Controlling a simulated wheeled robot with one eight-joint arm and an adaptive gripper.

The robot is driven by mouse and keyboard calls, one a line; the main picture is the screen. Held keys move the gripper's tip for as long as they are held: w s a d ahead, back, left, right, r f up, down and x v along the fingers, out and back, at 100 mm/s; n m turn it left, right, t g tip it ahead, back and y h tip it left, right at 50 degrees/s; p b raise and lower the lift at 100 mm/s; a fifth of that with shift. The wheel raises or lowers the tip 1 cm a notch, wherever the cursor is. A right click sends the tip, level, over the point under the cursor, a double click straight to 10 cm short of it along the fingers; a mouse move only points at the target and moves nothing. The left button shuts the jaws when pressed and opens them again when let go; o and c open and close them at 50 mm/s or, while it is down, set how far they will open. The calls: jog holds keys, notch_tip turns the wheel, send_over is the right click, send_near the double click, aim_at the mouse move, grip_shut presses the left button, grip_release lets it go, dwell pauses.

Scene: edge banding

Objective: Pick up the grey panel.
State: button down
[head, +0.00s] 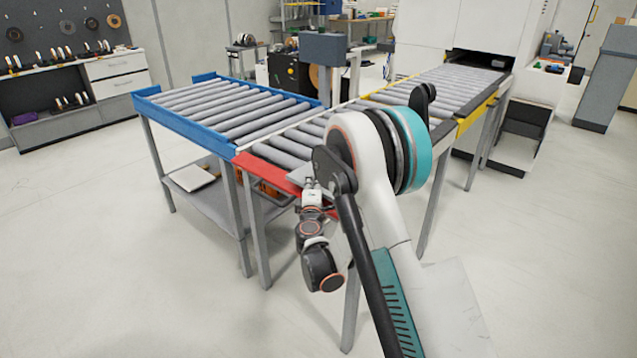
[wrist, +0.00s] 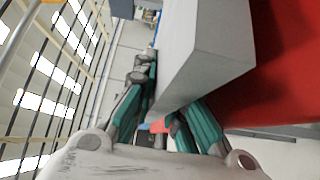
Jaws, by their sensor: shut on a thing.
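The grey panel (wrist: 208,58) fills the upper middle of the wrist view, beside the red frame. Its near end reaches in between the teal fingers of my gripper (wrist: 168,108), which is shut on it. In the head view a small part of the panel (head: 299,175) shows at the red conveyor section, just above my gripper (head: 312,192). My arm hides the rest of the panel there. I cannot tell whether the panel still touches the rollers.
The red-framed conveyor section (head: 262,168) joins a blue-framed one (head: 185,120) at left and a yellow-framed one (head: 470,122) leading into a white machine (head: 455,35). A lower shelf (head: 205,200) holds a pale board. Open floor lies in front and left.

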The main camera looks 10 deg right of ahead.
notch_tip(320, 180, up, 19)
jog(key=p, duration=0.7)
jog(key=s+a+r+p, duration=0.3)
jog(key=s+r+p, duration=0.2)
jog(key=s+r, duration=0.5)
jog(key=shift+s+r+p, duration=0.3)
jog(key=shift+s, duration=0.55)
notch_tip(320, 180, up, 6)
jog(key=g+y+p, duration=0.1)
jog(key=g+p, duration=0.4)
jog(key=p, duration=0.1)
jog(key=g+y+p, duration=0.1)
jog(key=g+p, duration=0.4)
jog(key=p, duration=0.1)
jog(key=g+y+p, duration=0.2)
jog(key=g+p, duration=0.4)
jog(key=shift+a+p, duration=0.1)
jog(key=shift+p, duration=0.3)
